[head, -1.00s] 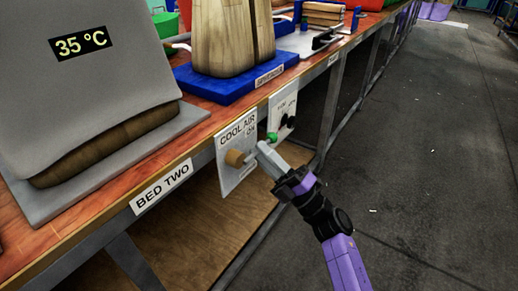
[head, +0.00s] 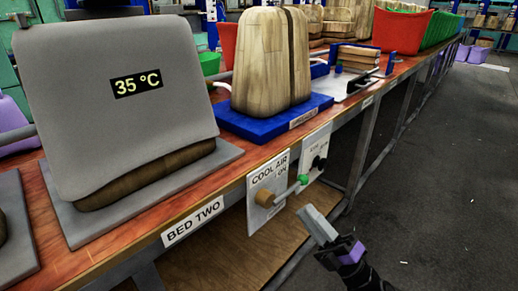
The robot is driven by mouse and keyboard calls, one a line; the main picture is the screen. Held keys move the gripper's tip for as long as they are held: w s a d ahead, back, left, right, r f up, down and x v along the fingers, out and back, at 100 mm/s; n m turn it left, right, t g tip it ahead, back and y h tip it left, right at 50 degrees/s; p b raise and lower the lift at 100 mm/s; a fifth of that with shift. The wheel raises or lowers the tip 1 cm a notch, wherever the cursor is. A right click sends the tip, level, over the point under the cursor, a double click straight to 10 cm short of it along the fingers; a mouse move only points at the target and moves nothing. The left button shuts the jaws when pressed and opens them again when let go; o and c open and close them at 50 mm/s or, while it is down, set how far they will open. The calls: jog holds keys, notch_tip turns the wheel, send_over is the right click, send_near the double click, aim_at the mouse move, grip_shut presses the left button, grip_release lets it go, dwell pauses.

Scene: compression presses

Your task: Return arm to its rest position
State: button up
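My gripper (head: 318,226) shows at the lower middle of the head view, with grey fingers and a purple and black wrist behind it. It is in free air below and right of the cool-air panel, apart from the lever. The fingers are seen as one grey block, so I cannot tell whether they are open or shut. I see nothing held.
The wooden bench (head: 112,236) carries a grey press cover (head: 110,70) reading 35 °C, labelled BED TWO (head: 193,222). A wooden block (head: 262,60) stands on a blue base. A second panel (head: 314,152) has a black knob.

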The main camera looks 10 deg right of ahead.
jog(key=s+d+r+m+t+h, duration=0.2)
jog(key=s+d+m+t+h, duration=0.25)
jog(key=m+h, duration=0.75)
jog(key=s+a+f+m+g+h, duration=0.1)
jog(key=s+a+f+m+g, duration=0.3)
jog(key=s, duration=0.8)
jog(key=s+f+m+g+h, duration=0.15)
jog(key=s+m, duration=0.35)
jog(key=s, duration=0.7)
jog(key=s+a+f+m+g+h, duration=0.15)
jog(key=s+m+g, duration=0.3)
jog(key=s, duration=0.75)
notch_tip(320, 180, up, 28)
jog(key=y+p, duration=0.1)
jog(key=p, duration=2.8)
jog(key=shift+w, duration=0.25)
